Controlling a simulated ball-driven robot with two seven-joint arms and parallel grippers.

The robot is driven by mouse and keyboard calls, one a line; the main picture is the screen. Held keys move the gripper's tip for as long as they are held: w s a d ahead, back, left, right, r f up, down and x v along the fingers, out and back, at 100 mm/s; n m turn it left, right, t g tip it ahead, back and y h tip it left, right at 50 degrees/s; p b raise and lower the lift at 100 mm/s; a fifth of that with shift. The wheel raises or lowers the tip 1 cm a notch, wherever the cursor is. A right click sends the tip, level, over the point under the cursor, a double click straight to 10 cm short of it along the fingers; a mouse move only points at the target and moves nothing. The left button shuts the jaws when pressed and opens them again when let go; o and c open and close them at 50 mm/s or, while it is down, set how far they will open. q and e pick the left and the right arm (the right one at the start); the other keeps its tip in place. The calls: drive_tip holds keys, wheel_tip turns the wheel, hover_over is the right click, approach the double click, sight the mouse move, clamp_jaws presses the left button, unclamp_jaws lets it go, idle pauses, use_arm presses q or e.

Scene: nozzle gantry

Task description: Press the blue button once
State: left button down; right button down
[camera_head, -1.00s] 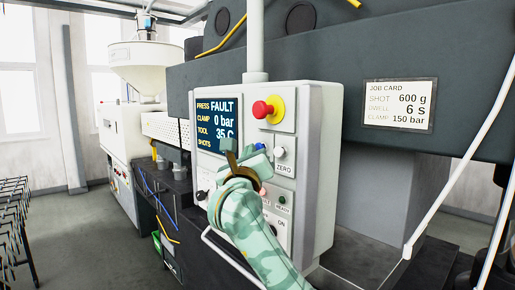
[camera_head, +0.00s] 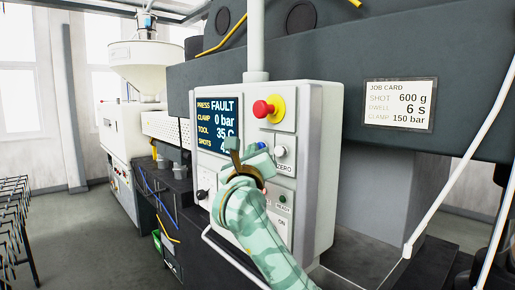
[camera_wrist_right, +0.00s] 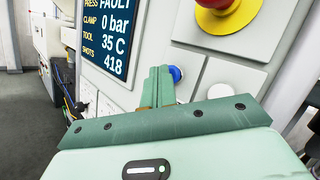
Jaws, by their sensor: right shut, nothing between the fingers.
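The blue button (camera_wrist_right: 175,74) shows in the right wrist view, partly hidden behind my right fingers. In the head view only a small blue part (camera_head: 262,145) shows past the gripper. It is on the grey control panel (camera_head: 311,110), right of the display. My right gripper (camera_wrist_right: 158,74) is shut and empty, its fingertips in front of the panel just left of the visible part of the button. In the head view the right gripper (camera_head: 242,151) covers the panel below the display. I cannot tell whether the fingertips touch the button. My left gripper is not in view.
A red mushroom button on a yellow base (camera_head: 269,109) sits above. A white ZERO button (camera_head: 280,152) is close on the right. The display (camera_head: 218,124) reads FAULT, 0 bar, 35 C, and 418 shots. A black knob (camera_head: 202,194) and other controls sit lower. A job card (camera_head: 399,104) hangs at right.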

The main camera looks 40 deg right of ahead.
drive_tip(key=shift+d, duration=0.2)
drive_tip(key=shift+a, duration=0.1)
idle(0.4)
drive_tip(key=shift+s+a+p, duration=0.1)
drive_tip(key=shift+a+p, duration=0.25)
drive_tip(key=shift+a, duration=0.5)
drive_tip(key=a+p, duration=0.1)
drive_tip(key=a, duration=0.4)
drive_tip(key=shift+s, duration=0.15)
idle(0.6)
